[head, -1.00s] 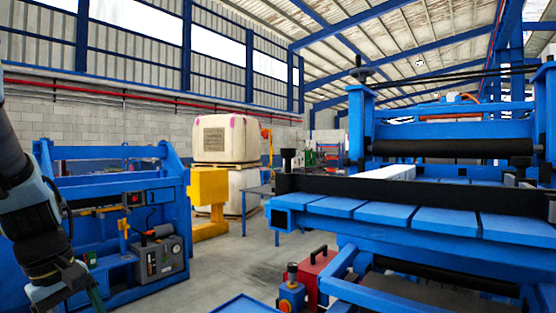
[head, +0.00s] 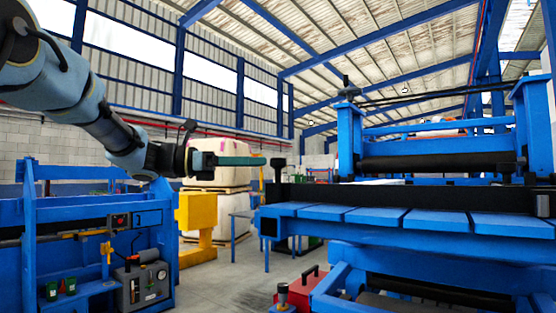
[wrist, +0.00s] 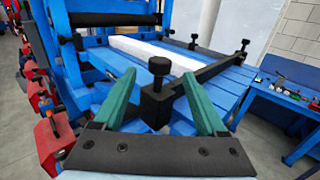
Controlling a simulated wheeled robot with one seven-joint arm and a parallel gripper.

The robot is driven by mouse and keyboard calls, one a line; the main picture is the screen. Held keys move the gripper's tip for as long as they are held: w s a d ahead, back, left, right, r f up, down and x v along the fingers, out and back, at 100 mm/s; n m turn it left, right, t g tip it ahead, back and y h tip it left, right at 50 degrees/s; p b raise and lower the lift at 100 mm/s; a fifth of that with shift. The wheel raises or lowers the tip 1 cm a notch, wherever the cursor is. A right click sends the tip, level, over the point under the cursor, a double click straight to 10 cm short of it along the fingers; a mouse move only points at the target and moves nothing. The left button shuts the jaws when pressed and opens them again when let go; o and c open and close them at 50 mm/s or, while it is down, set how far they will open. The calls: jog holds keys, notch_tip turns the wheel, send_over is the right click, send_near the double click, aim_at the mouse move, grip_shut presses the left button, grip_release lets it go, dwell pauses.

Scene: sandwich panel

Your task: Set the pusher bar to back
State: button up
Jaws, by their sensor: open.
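The pusher bar (head: 390,195) is a long black bar lying across the front of the blue slatted table (head: 385,217) in the head view. An upright black knob (head: 278,165) stands at its left end. In the wrist view the bar (wrist: 205,77) runs away to the upper right, with its near knob (wrist: 160,68) in front of me and another at its far end. My gripper (head: 264,161) is level with the near knob in the head view. In the wrist view its teal fingers (wrist: 158,73) are open and spread to either side of that knob; contact cannot be told.
A white panel (wrist: 150,50) lies on the table beyond the bar. A black roller (head: 445,163) in a blue frame stands behind. A blue machine (head: 90,215) is at the left, a yellow post (head: 196,215) mid-floor. A red box (head: 303,285) sits low by the table.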

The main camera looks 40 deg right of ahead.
aim_at(278, 162)
jog(key=p+x, duration=0.1)
jog(key=x, duration=0.5)
grip_shut()
dwell(0.6)
dwell(0.8)
